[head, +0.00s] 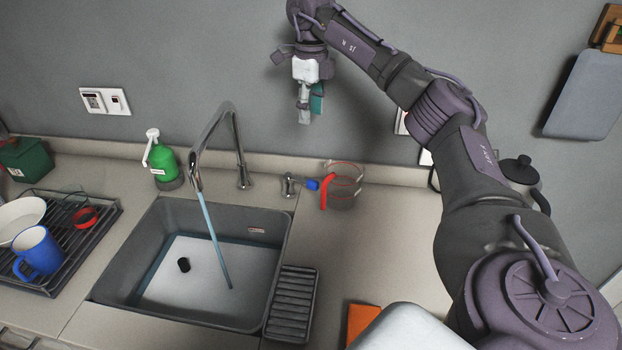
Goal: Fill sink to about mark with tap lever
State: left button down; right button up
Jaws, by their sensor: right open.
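The sink (268,270) is a grey basin set in the counter, with shallow water (195,285) over its floor. The chrome tap (212,125) arches over it and a stream of water (213,240) runs down into the basin. The tap lever (312,184), with a blue tip, sits right of the tap's foot. A small red-and-white label (257,230) is on the sink's back right wall; I cannot tell its lettering. A dark round plug (183,265) shows in the basin. My right gripper (304,115) is raised near the wall, open, empty and above the lever, apart from it. My left gripper is not in view.
A glass jug with red handle (326,190) stands close to the lever's right. A green soap bottle (163,162) is behind the sink. A dish rack (105,208) with a blue mug (38,252) is at left. A ribbed drainer (291,302) lies by the sink's right edge.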

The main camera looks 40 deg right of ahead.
jog(key=b, duration=0.5)
send_over(311, 180)
notch_tip(311, 180, down, 6)
notch_tip(311, 180, down, 14)
jog(key=shift+f+p, duration=0.15)
jog(key=shift+p, duration=0.7)
grip_shut()
